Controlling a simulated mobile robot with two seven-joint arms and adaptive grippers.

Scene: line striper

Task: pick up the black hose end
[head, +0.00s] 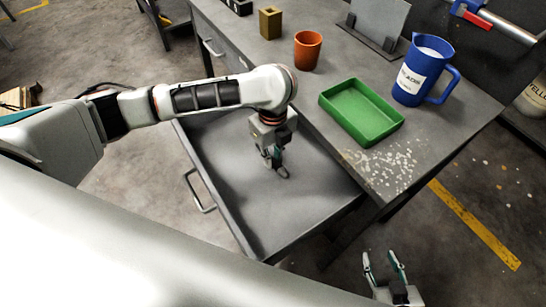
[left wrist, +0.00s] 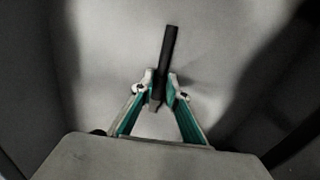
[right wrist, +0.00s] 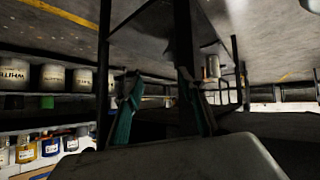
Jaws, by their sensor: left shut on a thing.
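The black hose end (left wrist: 168,52) is a short dark tube in the left wrist view. Its lower end lies between the fingers of my left gripper (left wrist: 160,92), which is shut on it. In the head view my left gripper (head: 274,162) points down inside the open grey drawer (head: 230,185), and the hose end is mostly hidden there. I cannot tell whether the hose end touches the drawer floor. My right gripper (head: 384,262) is open and empty, low at the front right; it also shows in the right wrist view (right wrist: 160,85).
On the grey table (head: 460,120) stand a green tray (head: 345,118), a blue jug (head: 420,75), an orange cup (head: 307,50) and a brass-coloured block (head: 270,22). The drawer walls surround my left gripper. White flakes lie near the table's front corner.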

